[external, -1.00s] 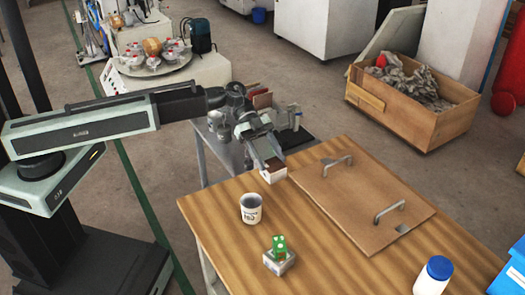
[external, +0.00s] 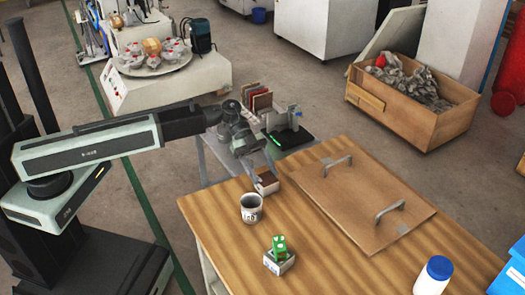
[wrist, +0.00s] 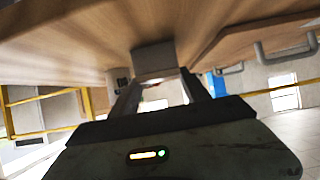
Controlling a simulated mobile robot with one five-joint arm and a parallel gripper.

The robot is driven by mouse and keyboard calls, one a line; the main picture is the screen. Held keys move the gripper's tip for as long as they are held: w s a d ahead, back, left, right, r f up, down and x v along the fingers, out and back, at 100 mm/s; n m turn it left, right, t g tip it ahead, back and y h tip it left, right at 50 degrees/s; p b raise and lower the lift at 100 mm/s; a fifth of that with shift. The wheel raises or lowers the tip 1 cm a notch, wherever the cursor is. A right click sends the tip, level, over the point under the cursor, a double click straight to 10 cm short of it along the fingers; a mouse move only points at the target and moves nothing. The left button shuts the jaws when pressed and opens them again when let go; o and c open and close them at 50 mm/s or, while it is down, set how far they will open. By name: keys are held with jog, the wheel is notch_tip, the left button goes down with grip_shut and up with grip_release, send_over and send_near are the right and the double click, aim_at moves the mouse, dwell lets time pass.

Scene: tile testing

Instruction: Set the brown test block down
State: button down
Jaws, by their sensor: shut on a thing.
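The brown test block (external: 268,184) is at the back left part of the wooden table (external: 225,215), behind the cup. It has a brown top and a paler side. My gripper (external: 260,173) reaches down to it and is shut on it. In the wrist view the block (wrist: 153,57) shows as a grey-brown shape between my fingertips (wrist: 158,82), close against the wooden surface. I cannot tell whether it touches the table.
A printed cup (external: 251,208) stands just in front of the block. A grey box with a green part (external: 279,258) is nearer. A brown board with two handles (external: 365,195) lies to the right. Brown plates (external: 260,101) and a black device (external: 290,137) stand behind.

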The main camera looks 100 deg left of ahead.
jog(key=shift+f, duration=0.3)
jog(key=c, duration=0.5)
grip_release()
jog(key=shift+r, duration=0.1)
jog(key=shift+r+p, duration=0.25)
jog(key=shift+p, duration=0.2)
jog(key=p+v, duration=0.5)
jog(key=v, duration=0.7)
jog(key=shift+f, duration=0.25)
